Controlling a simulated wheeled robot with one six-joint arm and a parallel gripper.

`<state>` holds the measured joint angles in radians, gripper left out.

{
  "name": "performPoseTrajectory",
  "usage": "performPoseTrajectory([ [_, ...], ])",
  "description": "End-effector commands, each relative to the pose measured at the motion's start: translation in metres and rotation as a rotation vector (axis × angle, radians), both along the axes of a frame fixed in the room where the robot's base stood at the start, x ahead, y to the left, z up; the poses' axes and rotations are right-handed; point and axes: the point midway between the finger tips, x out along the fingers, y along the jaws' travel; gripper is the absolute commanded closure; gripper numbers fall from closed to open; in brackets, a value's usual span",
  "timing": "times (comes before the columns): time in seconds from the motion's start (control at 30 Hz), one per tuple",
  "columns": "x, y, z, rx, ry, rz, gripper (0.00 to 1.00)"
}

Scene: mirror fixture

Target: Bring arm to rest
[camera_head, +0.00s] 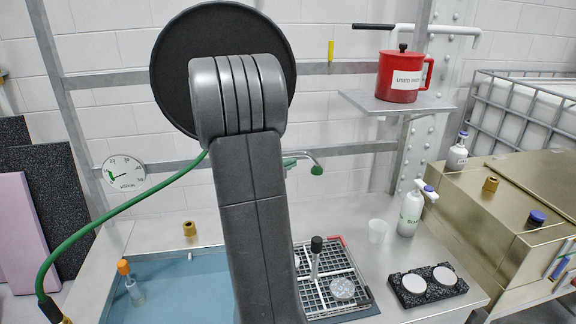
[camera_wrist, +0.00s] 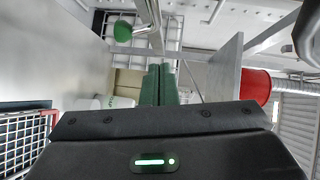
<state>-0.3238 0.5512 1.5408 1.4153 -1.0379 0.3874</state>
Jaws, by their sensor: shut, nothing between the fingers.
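My arm stands upright in the middle of the head view and hides the area behind it. My gripper (camera_wrist: 159,72) shows in the wrist view as two dark green fingers side by side, shut with nothing between them. In the head view my arm mostly hides it. In the wrist view it points past a metal faucet with a round green end (camera_wrist: 123,31), which lies to the upper left. The faucet's green tip also shows right of my arm in the head view (camera_head: 316,169).
A wire rack (camera_head: 330,275) stands on the bench right of my arm, near a soap bottle (camera_head: 411,212) and a black holder (camera_head: 428,286). A red mug (camera_head: 404,77) sits on a shelf (camera_head: 362,103). A green hose (camera_head: 120,212) runs at left.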

Motion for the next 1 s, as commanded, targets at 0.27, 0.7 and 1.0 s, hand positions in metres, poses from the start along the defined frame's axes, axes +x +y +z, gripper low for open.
performPoseTrajectory([
  [0.27, -0.044, 0.030, 0.005, 0.000, 0.001, 0.002, 1.00],
  [0.7, -0.063, 0.042, 0.009, 0.000, 0.001, -0.002, 1.00],
  [1.0, -0.056, 0.037, 0.008, -0.001, 0.003, -0.004, 1.00],
])
